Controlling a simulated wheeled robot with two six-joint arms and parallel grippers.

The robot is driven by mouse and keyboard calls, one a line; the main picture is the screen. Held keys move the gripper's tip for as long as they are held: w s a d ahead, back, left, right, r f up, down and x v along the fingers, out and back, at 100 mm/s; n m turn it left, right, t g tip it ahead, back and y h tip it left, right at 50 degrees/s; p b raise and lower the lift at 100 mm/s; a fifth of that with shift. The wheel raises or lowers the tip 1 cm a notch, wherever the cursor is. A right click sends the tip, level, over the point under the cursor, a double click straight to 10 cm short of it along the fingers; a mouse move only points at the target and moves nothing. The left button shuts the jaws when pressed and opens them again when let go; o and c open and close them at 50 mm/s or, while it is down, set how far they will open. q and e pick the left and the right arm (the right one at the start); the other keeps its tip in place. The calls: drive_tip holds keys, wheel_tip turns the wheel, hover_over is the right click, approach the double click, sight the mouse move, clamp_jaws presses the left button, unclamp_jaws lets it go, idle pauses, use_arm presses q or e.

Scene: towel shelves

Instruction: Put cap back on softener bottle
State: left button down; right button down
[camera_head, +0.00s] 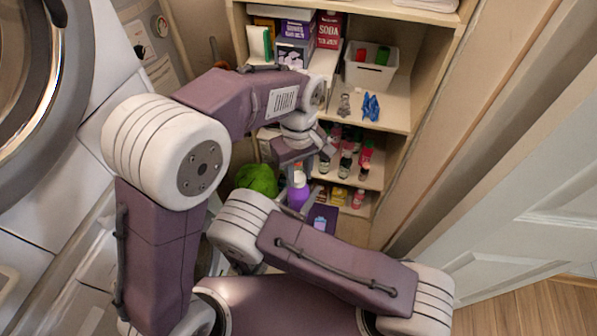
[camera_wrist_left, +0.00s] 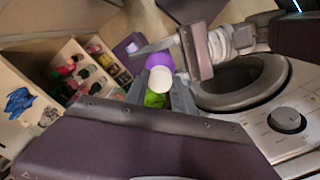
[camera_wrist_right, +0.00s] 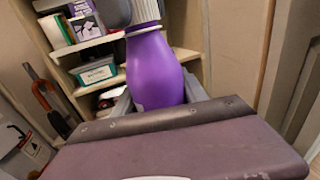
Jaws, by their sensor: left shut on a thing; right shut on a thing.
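The purple softener bottle (camera_wrist_right: 155,72) stands upright between the fingers of my right gripper (camera_wrist_right: 160,98), which is shut on its body. It also shows in the head view (camera_head: 298,194) and the left wrist view (camera_wrist_left: 160,61). A white cap (camera_wrist_left: 160,77) is between the fingertips of my left gripper (camera_wrist_left: 160,88), which is shut on it. In the right wrist view the white piece (camera_wrist_right: 145,12) is at the bottle's top, beside a grey left finger. I cannot tell whether the cap is seated or only held at the neck.
Shelves (camera_head: 400,112) behind hold boxes, a white bin (camera_head: 372,72), blue clips (camera_head: 371,106) and several small bottles (camera_head: 345,163). A green bundle (camera_head: 257,179) is left of the bottle. A washing machine (camera_wrist_left: 290,118) and a door (camera_head: 510,190) flank the space.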

use_arm(q)
drive_tip(key=m, duration=0.6)
drive_tip(key=shift+m, duration=0.4)
drive_tip(key=m, duration=1.2)
drive_tip(key=shift+m, duration=0.3)
drive_tip(key=c, duration=1)
unclamp_jaws()
drive_tip(key=shift+o, duration=0.2)
wheel_tip(320, 180, up, 12)
drive_tip(key=shift+f, duration=0.1)
